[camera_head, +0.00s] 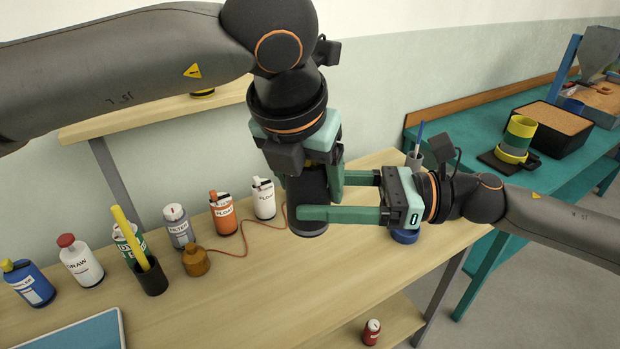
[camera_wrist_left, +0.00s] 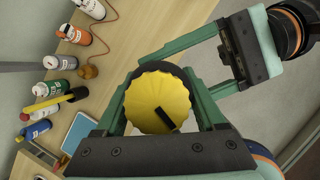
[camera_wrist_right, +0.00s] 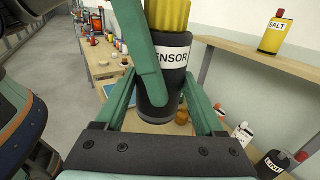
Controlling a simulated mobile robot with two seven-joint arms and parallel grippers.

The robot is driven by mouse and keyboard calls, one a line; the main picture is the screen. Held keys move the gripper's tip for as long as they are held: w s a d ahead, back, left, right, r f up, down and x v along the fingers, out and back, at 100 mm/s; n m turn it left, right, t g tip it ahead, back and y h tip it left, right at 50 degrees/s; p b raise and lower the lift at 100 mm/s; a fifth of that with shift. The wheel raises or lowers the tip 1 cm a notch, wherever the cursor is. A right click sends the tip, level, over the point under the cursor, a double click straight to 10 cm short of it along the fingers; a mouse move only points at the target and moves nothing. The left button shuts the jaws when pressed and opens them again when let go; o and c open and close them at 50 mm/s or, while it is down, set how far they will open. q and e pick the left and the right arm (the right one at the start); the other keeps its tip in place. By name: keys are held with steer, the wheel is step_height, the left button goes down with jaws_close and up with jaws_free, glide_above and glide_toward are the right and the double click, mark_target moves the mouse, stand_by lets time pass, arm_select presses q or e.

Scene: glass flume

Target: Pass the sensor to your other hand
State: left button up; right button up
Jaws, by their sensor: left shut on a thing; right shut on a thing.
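The sensor (camera_head: 306,200) is a dark cylinder with a ribbed yellow top, held upright above the wooden table. Its yellow top (camera_wrist_left: 158,98) faces the left wrist view, and its white label shows in the right wrist view (camera_wrist_right: 173,58). My left gripper (camera_head: 310,178) comes down from above and is shut on the sensor's upper part. My right gripper (camera_head: 322,197) reaches in from the right and is shut on the dark body, lower down. Both grippers hold the sensor at once. Part of its label is hidden behind a left finger in the right wrist view.
Several labelled bottles stand on the table at left, including an orange one (camera_head: 224,213) and a white one (camera_head: 264,199). A blue round thing (camera_head: 405,236) lies under my right gripper.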

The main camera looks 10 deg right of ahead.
arm_select(q)
steer(key=shift+s+d, duration=0.1)
steer(key=shift+d, duration=0.05)
steer(key=c, duration=0.3)
arm_select(e)
steer(key=o, duration=1.5)
